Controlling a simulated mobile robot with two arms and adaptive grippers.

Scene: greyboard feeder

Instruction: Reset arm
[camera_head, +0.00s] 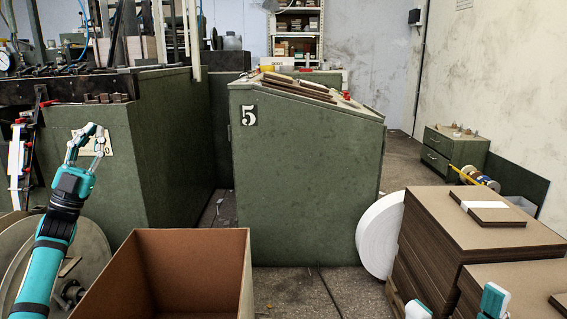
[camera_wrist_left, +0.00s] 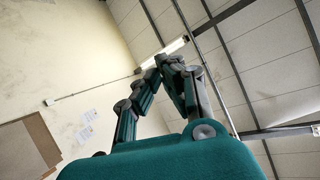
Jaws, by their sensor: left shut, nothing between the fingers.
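My left gripper (camera_head: 96,128) is raised at the left in the head view, in front of the green machine housing (camera_head: 170,140). Its fingertips also show in the left wrist view (camera_wrist_left: 166,62), pointing up toward the ceiling. They are closed together with nothing between them. Two teal and white parts of my right gripper (camera_head: 455,306) show at the bottom right of the head view, in front of the board stacks. The rest of it is cut off by the frame edge.
An open brown cardboard box (camera_head: 195,262) stands in front of me. Stacks of greyboard (camera_head: 440,255) are at the right, beside a white roll (camera_head: 378,235). A green cabinet marked 5 (camera_head: 300,180) stands at centre. Some floor (camera_head: 300,290) is clear between box and stacks.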

